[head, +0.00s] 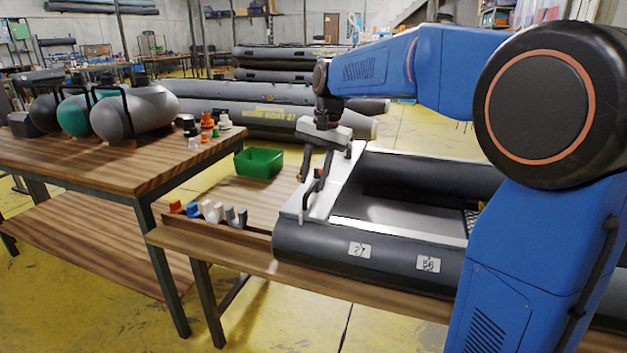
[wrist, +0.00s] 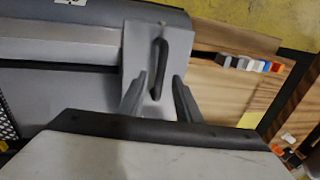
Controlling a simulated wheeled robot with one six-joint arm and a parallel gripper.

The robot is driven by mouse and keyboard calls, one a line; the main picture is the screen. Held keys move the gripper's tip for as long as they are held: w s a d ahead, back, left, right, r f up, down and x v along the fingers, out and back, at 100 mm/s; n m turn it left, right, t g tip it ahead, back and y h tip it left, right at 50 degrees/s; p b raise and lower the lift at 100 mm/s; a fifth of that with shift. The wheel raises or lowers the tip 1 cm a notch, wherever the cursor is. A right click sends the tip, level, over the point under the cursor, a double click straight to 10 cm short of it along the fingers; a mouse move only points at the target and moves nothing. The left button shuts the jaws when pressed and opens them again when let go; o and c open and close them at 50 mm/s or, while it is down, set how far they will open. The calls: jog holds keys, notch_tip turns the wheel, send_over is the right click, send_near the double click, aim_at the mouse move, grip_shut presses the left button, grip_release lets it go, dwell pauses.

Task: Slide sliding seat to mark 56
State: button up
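The sliding seat (head: 322,203) is a pale board across the left end of the grey inflatable boat (head: 310,250), with a dark bar handle (wrist: 159,68) on top. Two white labels are on the boat's near tube: mark 27 (head: 359,250) nearer the seat, and mark 56 (head: 428,264) farther right. The seat is left of both. My gripper (head: 316,172) is over the seat, pointing down. In the wrist view its fingers (wrist: 160,76) are apart, one on each side of the handle, with gaps visible. I cannot tell how far down they reach.
A green bin (head: 259,162) and several small coloured parts (head: 212,211) are on the table left of the boat. Another table (head: 95,165) at left bears grey and teal cylinders. The boat's inside, right of the seat, looks clear up to where my arm hides it.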

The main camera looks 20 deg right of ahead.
jog(key=shift+f, duration=0.6)
grip_shut()
jog(key=s+d, duration=0.9)
jog(key=d, duration=0.4)
jog(key=s+d, duration=0.9)
jog(key=d, duration=0.3)
jog(key=shift+s+d, duration=0.35)
jog(key=shift+d, duration=0.05)
grip_release()
